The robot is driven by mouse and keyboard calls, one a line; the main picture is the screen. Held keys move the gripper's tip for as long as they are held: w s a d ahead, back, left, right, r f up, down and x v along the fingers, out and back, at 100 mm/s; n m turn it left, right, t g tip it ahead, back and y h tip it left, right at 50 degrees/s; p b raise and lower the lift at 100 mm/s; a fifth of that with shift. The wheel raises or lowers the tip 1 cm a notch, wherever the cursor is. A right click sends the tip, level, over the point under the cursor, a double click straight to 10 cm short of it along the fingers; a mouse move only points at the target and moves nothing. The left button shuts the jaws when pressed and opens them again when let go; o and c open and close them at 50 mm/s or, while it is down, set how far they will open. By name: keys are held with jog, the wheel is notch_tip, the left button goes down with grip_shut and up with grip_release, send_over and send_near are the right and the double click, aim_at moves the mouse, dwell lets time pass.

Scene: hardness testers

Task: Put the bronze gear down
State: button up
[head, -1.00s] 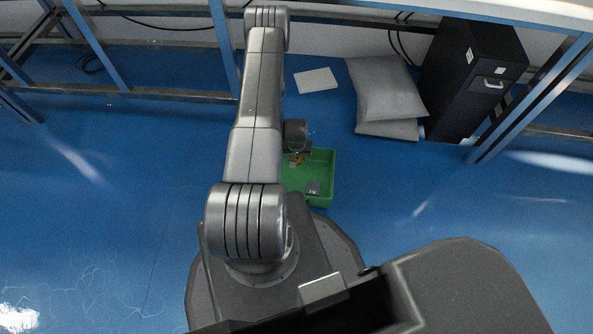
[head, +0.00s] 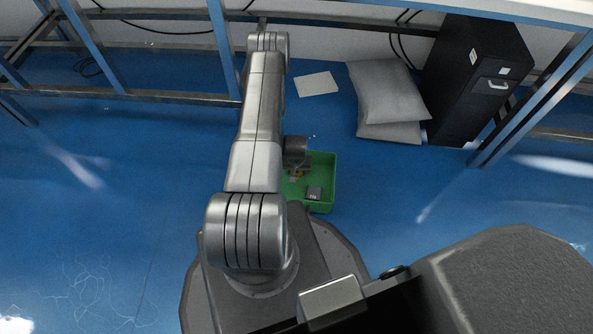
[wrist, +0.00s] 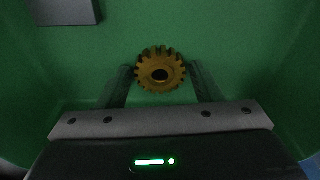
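The bronze gear (wrist: 160,70) is a toothed ring with a dark centre hole, set between the two fingertips of my gripper (wrist: 161,75) in the wrist view. The fingers flank it closely on both sides, and my gripper looks shut on it. In the head view, my gripper (head: 296,165) is low inside the green bin (head: 328,180), towards its back left, and the gear shows only as a small orange patch (head: 298,174). How much space is between the gear and the bin floor is unclear.
A grey block (head: 314,193) lies in the bin, right and nearer; it is at the upper left in the wrist view (wrist: 65,10). A white sheet (head: 317,84), grey cushions (head: 386,92) and a black cabinet (head: 474,75) are beyond. Blue floor is clear to the left.

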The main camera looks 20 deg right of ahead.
jog(key=shift+o, duration=0.9)
notch_tip(320, 180, up, 12)
jog(key=s+p, duration=0.1)
jog(key=p, duration=0.4)
jog(key=shift+s+a+r, duration=0.15)
jog(key=shift+s+a, duration=0.05)
jog(key=shift+a, duration=0.05)
jog(key=shift+o, duration=0.5)
